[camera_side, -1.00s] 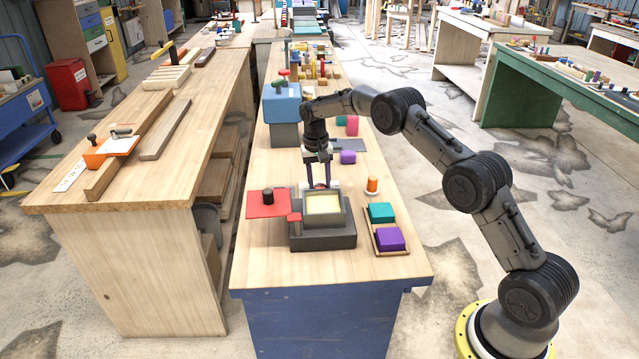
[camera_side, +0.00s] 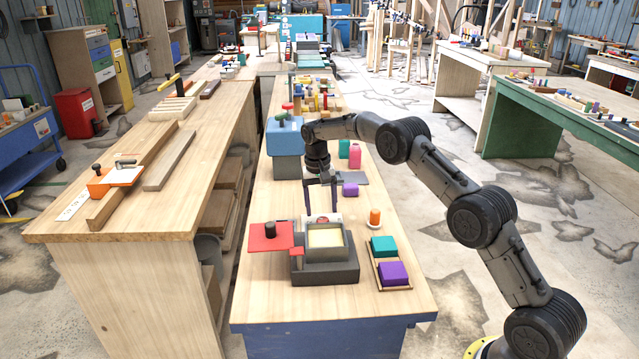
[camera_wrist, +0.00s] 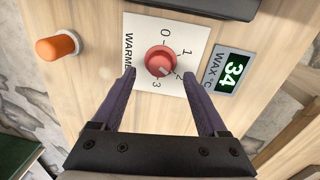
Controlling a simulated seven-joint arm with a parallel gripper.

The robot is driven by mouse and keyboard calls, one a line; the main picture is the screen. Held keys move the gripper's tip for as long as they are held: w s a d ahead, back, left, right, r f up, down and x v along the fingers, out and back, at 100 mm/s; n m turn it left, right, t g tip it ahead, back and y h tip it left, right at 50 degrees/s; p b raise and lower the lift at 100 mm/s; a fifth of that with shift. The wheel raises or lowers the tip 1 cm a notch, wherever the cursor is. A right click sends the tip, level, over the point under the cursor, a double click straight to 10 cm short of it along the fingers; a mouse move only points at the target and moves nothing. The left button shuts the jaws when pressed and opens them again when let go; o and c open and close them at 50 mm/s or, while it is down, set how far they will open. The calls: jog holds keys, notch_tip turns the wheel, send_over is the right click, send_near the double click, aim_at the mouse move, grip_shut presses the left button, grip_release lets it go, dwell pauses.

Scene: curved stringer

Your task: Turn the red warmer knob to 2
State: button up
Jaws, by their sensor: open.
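The red warmer knob (camera_wrist: 160,62) sits on a white dial card (camera_wrist: 140,40) marked 0, 1, 2 and 3. A pale mark on the knob's lower right side appears to face the 2. My gripper (camera_wrist: 160,73) is open, with one dark finger on each side of the knob and visible gaps to it in the wrist view. In the side view my gripper (camera_side: 322,214) points down over the dial card (camera_side: 332,218), behind the wax pot. The knob is small and partly hidden there.
A green display (camera_wrist: 233,76) reads 34 beside the card. An orange peg (camera_side: 375,218) stands to the right. The grey wax pot (camera_side: 325,262) and a red plate (camera_side: 270,238) are in front.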

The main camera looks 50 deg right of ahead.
aim_at(319, 220)
notch_tip(319, 220, up, 10)
jog(key=shift+w+a+r, duration=0.15)
jog(key=shift+w+a, duration=0.05)
jog(key=shift+a, duration=0.1)
